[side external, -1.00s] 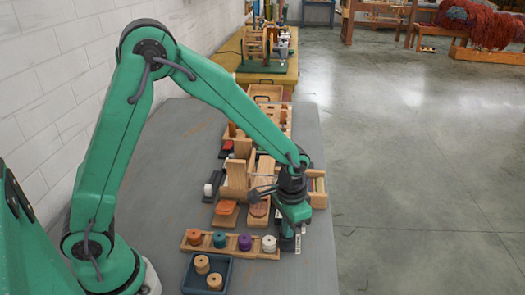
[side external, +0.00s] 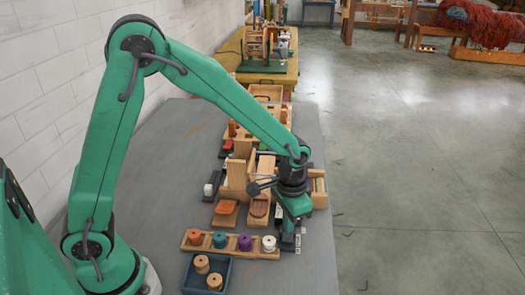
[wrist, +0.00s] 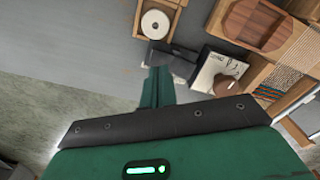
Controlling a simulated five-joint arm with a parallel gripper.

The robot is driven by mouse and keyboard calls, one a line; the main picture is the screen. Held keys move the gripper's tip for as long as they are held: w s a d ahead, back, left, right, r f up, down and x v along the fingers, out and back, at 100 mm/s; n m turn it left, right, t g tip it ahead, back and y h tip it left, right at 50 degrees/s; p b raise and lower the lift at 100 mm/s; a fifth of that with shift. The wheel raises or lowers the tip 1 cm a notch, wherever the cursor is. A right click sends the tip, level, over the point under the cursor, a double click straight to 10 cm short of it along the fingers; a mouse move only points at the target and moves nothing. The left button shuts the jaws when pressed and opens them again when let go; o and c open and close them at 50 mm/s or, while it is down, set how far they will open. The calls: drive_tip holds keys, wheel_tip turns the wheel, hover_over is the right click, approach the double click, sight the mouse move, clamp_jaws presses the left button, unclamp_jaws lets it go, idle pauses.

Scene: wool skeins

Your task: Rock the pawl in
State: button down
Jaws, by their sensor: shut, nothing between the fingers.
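My gripper (side external: 291,241) hangs low over the right edge of the grey table, just right of the spool rack, its dark fingers together and empty. A wooden winder frame (side external: 238,176) stands behind and left of my gripper. A dark lever with a round knob (side external: 254,188) shows at the frame's right, close to my wrist. I cannot make out the pawl itself; my wrist may hide it.
A wooden rack (side external: 217,248) holds orange, blue, purple and white spools. A blue tray (side external: 187,277) with two tan spools is in front. The table's left part is clear.

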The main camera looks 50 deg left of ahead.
drive_tip(key=shift+r, duration=2.35)
drive_tip(key=s+a+r+n+t, duration=0.1)
drive_tip(key=s+a+r+t, duration=0.1)
drive_tip(key=s+a+r, duration=0.3)
drive_tip(key=s+a+r+n+t, duration=0.2)
drive_tip(key=s+a+r, duration=0.4)
drive_tip(key=s+r, duration=0.3)
drive_tip(key=shift+s+a+t, duration=0.2)
drive_tip(key=shift+s+t, duration=0.6)
drive_tip(key=shift+s, duration=0.4)
drive_tip(key=shift+r, duration=0.1)
